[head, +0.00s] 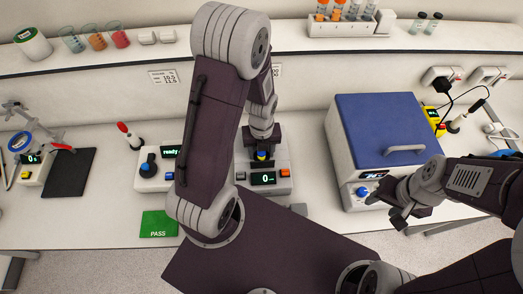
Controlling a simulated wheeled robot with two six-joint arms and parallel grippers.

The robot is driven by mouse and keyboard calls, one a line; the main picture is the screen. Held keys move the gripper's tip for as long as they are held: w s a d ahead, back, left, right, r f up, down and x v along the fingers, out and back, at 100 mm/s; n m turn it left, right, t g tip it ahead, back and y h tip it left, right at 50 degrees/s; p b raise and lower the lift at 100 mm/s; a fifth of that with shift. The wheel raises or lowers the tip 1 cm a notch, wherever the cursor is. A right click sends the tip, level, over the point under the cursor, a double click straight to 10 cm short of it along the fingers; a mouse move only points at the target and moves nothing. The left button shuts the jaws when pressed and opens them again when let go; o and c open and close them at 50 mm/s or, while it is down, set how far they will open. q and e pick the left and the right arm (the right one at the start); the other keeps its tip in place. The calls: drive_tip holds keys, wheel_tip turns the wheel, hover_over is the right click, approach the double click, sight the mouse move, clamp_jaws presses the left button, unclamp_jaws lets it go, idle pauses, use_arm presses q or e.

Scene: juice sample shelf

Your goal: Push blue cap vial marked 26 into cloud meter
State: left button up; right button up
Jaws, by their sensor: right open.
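A small blue thing (262,156), likely the blue vial cap, shows at the top of a white meter (284,172) with a dark "0" display. No number can be read on it, and the vial's body is hidden. My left gripper (262,146) points straight down over the meter, right at the blue thing. Its fingers are too small and too hidden by my arm to tell whether they grip it or only touch it. My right gripper (396,211) is open and empty, in front of the blue-lidded box at the right.
A blue-lidded box (380,122) stands right of the meter. A white unit (152,172) reading "ready" and a green PASS mat (158,224) lie left. A black pad (70,172) is further left. A shelf (200,56) with cups and a vial rack (348,28) runs behind.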

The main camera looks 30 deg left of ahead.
use_arm(q)
wheel_tip(320, 180, up, 9)
drive_tip(key=shift+r, duration=0.1)
idle(0.5)
